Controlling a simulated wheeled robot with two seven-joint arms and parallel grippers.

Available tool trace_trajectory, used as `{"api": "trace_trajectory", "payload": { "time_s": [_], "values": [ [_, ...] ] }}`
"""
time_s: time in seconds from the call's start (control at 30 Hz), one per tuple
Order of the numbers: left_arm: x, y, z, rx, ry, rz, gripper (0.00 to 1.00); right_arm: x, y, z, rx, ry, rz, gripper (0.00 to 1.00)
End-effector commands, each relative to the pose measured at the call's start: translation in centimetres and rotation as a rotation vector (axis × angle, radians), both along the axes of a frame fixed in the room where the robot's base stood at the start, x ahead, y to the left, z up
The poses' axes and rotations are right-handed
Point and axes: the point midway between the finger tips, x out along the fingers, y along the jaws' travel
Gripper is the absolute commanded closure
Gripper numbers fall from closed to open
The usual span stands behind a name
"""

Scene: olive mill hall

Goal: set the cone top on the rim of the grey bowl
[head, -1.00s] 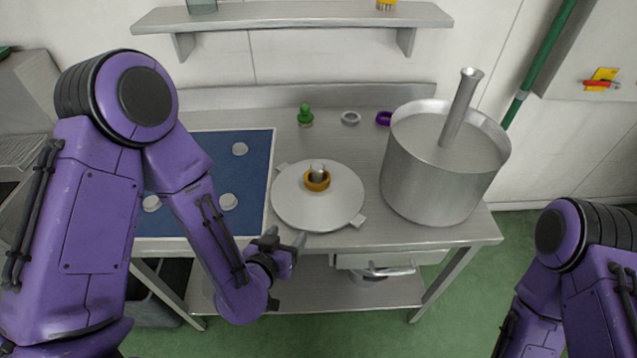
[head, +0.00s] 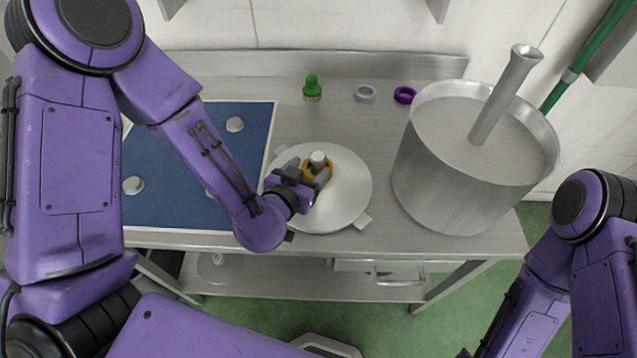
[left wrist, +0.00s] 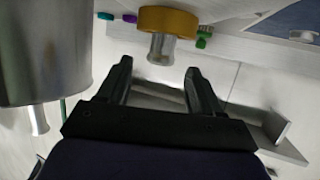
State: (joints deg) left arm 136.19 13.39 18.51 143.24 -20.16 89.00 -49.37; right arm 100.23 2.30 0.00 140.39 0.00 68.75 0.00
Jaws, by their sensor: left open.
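What I take to be the cone top is a pale grey, shallow round cover (head: 345,200) with side tabs, lying on the steel table. An ochre collar (head: 325,167) surrounds its short metal neck (head: 318,158). My left gripper (head: 308,180) is open beside the collar, at its near left side in the head view. In the left wrist view the collar (left wrist: 168,19) and neck end (left wrist: 161,49) show beyond the two parted fingers (left wrist: 160,78), with nothing between the tips. The grey bowl appears to be the large metal vessel (head: 445,185) at right, with a slanted tube in it.
A blue mat (head: 165,180) with several pale discs lies at left. A green-topped brush (head: 312,88), a grey ring (head: 365,93) and a purple ring (head: 404,95) stand along the back. A drawer (head: 380,267) hangs under the front edge.

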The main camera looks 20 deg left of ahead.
Motion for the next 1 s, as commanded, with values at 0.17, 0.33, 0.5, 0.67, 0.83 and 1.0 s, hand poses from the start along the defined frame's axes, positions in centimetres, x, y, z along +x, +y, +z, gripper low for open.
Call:
{"api": "trace_trajectory", "payload": {
  "time_s": [0.17, 0.33, 0.5, 0.67, 0.83, 1.0],
  "values": [
    [1.9, -0.2, -1.7, 0.000, -0.005, 0.004, 0.35, 0.0, 0.0, -4.6, 0.000, 0.000, 0.000, 0.57],
    [2.7, -0.2, -1.3, -0.001, 0.001, 0.002, 0.35, 0.1, 0.0, -5.3, 0.000, -0.001, 0.000, 0.57],
    [5.1, -0.2, -1.9, -0.002, 0.004, 0.006, 0.35, 0.0, 0.0, -3.8, -0.001, -0.001, 0.000, 0.57],
    [7.1, -0.4, -2.8, -0.001, 0.002, 0.005, 0.35, 0.1, 0.0, -3.5, 0.000, -0.001, 0.000, 0.57],
    [7.3, -0.5, -3.0, -0.001, 0.001, 0.004, 0.35, 0.1, 0.0, -3.6, 0.000, -0.001, 0.000, 0.57],
    [7.3, -0.5, -3.0, -0.001, 0.001, 0.004, 0.71, 0.0, 0.0, -3.6, 0.000, -0.001, 0.000, 0.57]
  ]
}}
